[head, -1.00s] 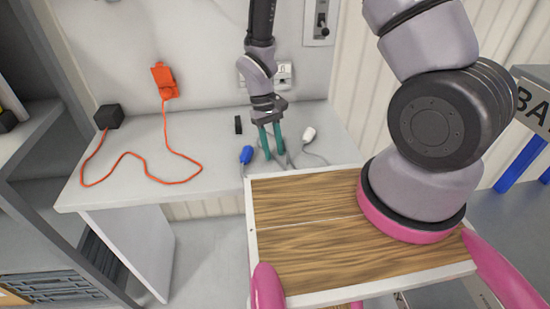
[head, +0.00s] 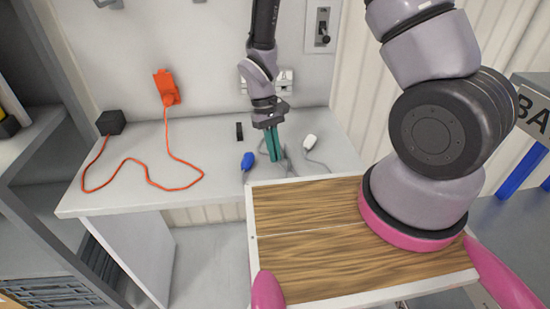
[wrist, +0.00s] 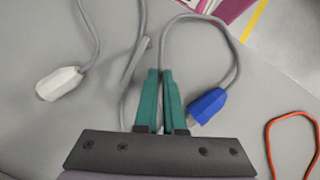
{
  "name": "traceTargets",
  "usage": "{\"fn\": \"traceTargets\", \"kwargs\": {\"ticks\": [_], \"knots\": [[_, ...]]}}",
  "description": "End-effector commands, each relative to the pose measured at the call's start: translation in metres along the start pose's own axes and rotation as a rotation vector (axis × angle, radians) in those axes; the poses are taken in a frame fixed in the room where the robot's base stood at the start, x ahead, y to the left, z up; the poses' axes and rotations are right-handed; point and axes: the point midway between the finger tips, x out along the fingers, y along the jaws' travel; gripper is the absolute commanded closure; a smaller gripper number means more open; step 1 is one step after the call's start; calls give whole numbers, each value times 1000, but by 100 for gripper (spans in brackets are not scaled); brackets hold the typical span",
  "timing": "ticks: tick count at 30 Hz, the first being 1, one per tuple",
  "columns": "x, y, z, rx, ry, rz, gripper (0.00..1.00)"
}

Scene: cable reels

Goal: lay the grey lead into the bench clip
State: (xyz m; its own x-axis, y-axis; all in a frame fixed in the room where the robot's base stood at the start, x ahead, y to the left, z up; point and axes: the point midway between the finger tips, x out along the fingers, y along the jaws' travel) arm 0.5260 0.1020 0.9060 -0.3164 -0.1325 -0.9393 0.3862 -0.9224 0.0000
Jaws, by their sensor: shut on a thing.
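My gripper (head: 277,160) points down over the bench, its green fingers shut on a grey lead (wrist: 164,45). In the wrist view the fingertips (wrist: 160,72) are almost together, with the lead entering between them. The lead loops to the right to a blue plug (wrist: 207,105), also in the head view (head: 247,161). Grey cable also runs to a white plug (wrist: 58,83), left in the wrist view and right of my gripper in the head view (head: 310,142). I cannot tell whether it is all one lead. A small black piece (head: 239,131) behind the blue plug may be the clip.
An orange cord (head: 135,157) lies across the left of the bench (head: 215,190), between a black box (head: 111,122) and an orange connector (head: 166,88) on the wall. A wall socket (head: 284,82) is behind my arm. A wood-topped surface (head: 310,250) is in front.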

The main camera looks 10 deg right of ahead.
Motion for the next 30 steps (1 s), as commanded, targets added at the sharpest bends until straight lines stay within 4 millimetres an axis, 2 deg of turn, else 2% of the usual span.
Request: {"fn": "traceTargets", "kwargs": {"ticks": [18,30], "knots": [[-40,0,14,-1,1,0,100],[-42,0,15,-2,0,1,100]]}}
